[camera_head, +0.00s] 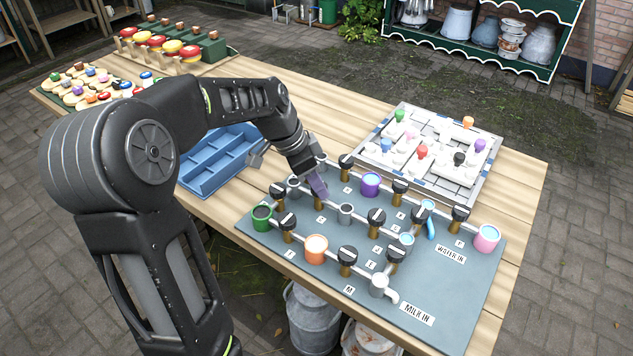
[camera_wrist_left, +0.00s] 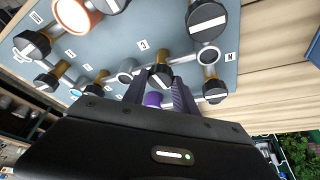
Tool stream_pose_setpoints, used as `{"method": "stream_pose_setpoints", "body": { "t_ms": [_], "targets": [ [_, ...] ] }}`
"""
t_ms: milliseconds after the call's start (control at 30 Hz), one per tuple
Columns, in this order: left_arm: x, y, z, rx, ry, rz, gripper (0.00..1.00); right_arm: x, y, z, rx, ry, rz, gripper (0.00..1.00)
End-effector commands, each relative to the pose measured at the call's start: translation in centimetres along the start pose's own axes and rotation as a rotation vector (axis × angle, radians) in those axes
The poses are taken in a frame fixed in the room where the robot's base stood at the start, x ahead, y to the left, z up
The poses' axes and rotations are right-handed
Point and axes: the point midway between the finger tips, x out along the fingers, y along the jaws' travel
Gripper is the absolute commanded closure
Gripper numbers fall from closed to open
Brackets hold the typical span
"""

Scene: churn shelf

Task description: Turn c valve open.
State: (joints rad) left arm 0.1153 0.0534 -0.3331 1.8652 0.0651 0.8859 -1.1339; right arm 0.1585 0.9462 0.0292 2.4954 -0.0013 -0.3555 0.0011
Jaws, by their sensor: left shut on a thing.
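My left gripper (camera_head: 318,188) reaches down onto the blue-grey pipe board (camera_head: 455,305), over its upper left part. In the left wrist view its two dark fingers (camera_wrist_left: 162,88) stand on either side of a black valve knob (camera_wrist_left: 160,70) with a pale bar mark, and are shut on it. A brass stem shows by this knob. A small letter label (camera_wrist_left: 143,45) lies beside it, but I cannot read it surely as C. In the head view the fingers hide most of the held knob. My right gripper is not in view.
Other black valves stand close around, such as one (camera_head: 277,190) to the left and one (camera_head: 346,160) to the right. Purple (camera_head: 370,184), orange (camera_head: 316,248) and green (camera_head: 262,217) cups sit among the pipes. A blue tray (camera_head: 195,182) lies left of the board.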

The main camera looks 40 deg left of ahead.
Motion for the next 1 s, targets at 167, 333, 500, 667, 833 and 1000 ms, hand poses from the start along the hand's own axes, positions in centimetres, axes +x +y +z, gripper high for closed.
{"method": "stream_pose_setpoints", "body": {
  "t_ms": [167,333,500,667,833,1000],
  "targets": [
    [0.0,0.1,-0.1,-0.126,0.003,-0.054,1.00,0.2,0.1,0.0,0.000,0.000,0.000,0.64],
    [-0.1,0.2,-0.1,-0.269,0.003,-0.114,1.00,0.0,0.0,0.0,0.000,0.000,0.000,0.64],
    [-0.1,0.3,-0.2,-0.415,0.002,-0.175,1.00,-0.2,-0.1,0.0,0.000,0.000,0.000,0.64],
    [0.0,0.4,-0.2,-0.555,0.003,-0.234,1.00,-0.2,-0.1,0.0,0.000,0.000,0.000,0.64],
    [0.3,0.4,-0.2,-0.703,0.004,-0.296,1.00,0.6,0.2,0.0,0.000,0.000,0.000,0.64],
    [0.5,0.5,-0.2,-0.852,0.004,-0.357,1.00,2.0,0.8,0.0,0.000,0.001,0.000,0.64]
  ]
}}
